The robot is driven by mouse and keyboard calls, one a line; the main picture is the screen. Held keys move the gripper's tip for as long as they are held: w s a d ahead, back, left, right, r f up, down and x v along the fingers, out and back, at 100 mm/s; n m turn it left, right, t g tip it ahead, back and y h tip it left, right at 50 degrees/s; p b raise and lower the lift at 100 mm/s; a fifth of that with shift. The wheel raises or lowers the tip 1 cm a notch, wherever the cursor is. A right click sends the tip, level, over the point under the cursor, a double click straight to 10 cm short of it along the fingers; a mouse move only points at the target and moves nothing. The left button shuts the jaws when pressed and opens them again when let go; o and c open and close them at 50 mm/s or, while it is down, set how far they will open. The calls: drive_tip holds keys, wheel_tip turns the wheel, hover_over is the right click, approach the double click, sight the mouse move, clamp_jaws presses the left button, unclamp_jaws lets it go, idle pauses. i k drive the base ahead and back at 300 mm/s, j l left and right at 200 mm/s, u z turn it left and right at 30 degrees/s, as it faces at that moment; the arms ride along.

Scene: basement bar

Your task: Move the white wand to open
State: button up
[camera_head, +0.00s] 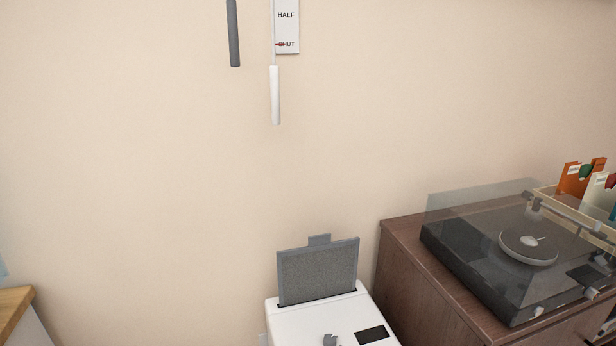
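The white wand (275,95) hangs upright against the wall near the top middle of the head view, on a thin rod or cord. A white label plate (286,25) is right behind and beside the rod, with the words HALF and, below it, SHUT. A small red pointer (280,44) lies at SHUT, covering part of the word. The plate's upper part is cut off by the frame's top edge. A dark grey wand (233,35) hangs to the left, apart from the white one. My gripper is not in view.
A white appliance (315,303) with a raised grey lid (318,271) stands below the wands. A wooden-topped counter (14,303) is at lower left.

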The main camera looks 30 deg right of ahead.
sight(275, 78)
drive_tip(key=l+z, duration=0.25)
drive_tip(key=z, duration=0.25)
drive_tip(key=i+l+z, duration=0.1)
drive_tip(key=l+z, duration=0.15)
drive_tip(key=z, duration=0.25)
